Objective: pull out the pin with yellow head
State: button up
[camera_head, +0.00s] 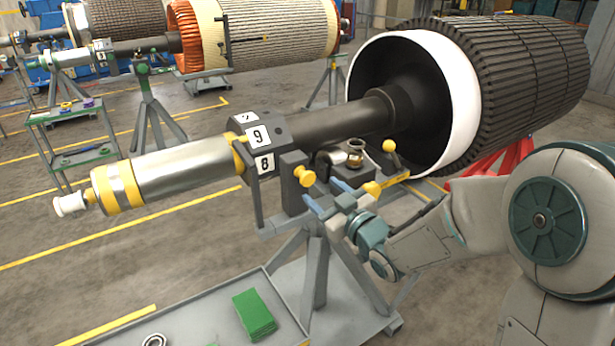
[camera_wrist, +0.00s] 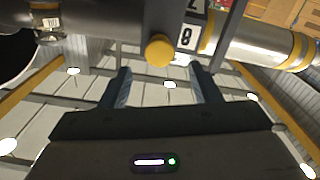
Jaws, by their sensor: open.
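The pin with the yellow head (camera_head: 305,177) sticks out from the grey bracket of the rotor stand, below the 9 and 8 labels. Its round head also shows in the wrist view (camera_wrist: 160,50), upper middle. My gripper (camera_head: 318,188) is open and empty just in front of the pin. In the wrist view its two fingers (camera_wrist: 160,74) stand apart, and the head appears midway between them sideways, just beyond the tips. No contact shows. The pin's shaft is mostly hidden.
The rotor shaft (camera_head: 190,172) rests on the grey stand (camera_head: 313,272). A yellow ball knob (camera_head: 389,146) and a small glass-like cup (camera_head: 355,150) are to the right. A grey tray with a green block (camera_head: 254,315) lies below. Open floor lies to the left.

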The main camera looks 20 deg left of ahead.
aim_at(309, 179)
jog(key=x, duration=0.7)
jog(key=shift+w+a+p, duration=0.1)
jog(key=shift+w+p, duration=0.05)
jog(key=shift+p, duration=0.25)
